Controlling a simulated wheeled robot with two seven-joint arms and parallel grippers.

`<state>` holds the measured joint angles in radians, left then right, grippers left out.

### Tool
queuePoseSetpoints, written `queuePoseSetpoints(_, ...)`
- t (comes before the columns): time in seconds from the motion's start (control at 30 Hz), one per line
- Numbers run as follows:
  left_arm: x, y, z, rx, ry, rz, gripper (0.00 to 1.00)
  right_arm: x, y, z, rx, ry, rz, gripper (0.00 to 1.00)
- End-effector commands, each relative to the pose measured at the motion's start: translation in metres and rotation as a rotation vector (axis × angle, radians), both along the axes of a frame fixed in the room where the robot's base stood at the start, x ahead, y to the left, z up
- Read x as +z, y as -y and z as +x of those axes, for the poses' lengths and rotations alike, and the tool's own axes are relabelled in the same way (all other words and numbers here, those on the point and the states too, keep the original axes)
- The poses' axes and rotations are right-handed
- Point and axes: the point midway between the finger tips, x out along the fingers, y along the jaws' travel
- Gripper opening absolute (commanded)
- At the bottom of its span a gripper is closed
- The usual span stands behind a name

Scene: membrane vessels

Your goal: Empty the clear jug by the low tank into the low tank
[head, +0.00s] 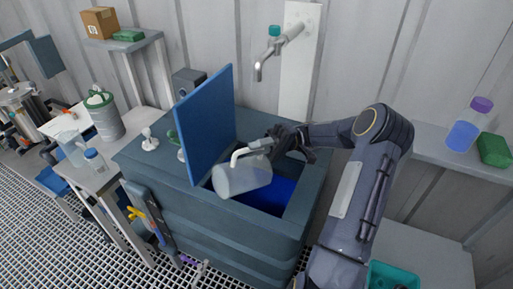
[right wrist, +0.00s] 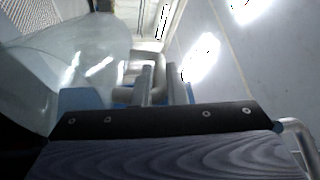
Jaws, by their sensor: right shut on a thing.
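The clear jug (head: 240,177) is held over the open top of the low tank (head: 215,235), tilted to the left. Its pale handle arches above it at the right. My right gripper (head: 272,147) is shut on the jug by its handle side. In the right wrist view the jug's clear wall (right wrist: 75,60) fills the upper left, close to the gripper. The tank's blue lid (head: 205,120) stands raised on the left of the opening, near the jug. Dark blue liquid (head: 268,195) shows in the tank. I cannot tell how much the jug holds. My left gripper is not in view.
A tap (head: 268,52) hangs on the wall behind the tank. A right shelf (head: 435,145) holds a purple-capped bottle (head: 468,125).

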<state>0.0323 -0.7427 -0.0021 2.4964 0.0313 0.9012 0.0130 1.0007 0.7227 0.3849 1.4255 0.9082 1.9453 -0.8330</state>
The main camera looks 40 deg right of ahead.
Motion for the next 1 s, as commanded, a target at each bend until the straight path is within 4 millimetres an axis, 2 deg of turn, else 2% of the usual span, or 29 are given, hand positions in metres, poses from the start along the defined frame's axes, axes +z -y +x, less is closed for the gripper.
queuePoseSetpoints(0.3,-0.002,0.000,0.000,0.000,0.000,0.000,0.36,-0.001,0.013,-0.001,0.000,0.004,0.092,0.00)
queuePoseSetpoints(0.53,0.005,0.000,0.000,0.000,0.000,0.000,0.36,0.000,0.021,-0.001,-0.001,0.006,0.155,0.00)
queuePoseSetpoints(1.0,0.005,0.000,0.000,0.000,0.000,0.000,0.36,-0.001,0.023,-0.001,0.000,0.008,0.171,0.00)
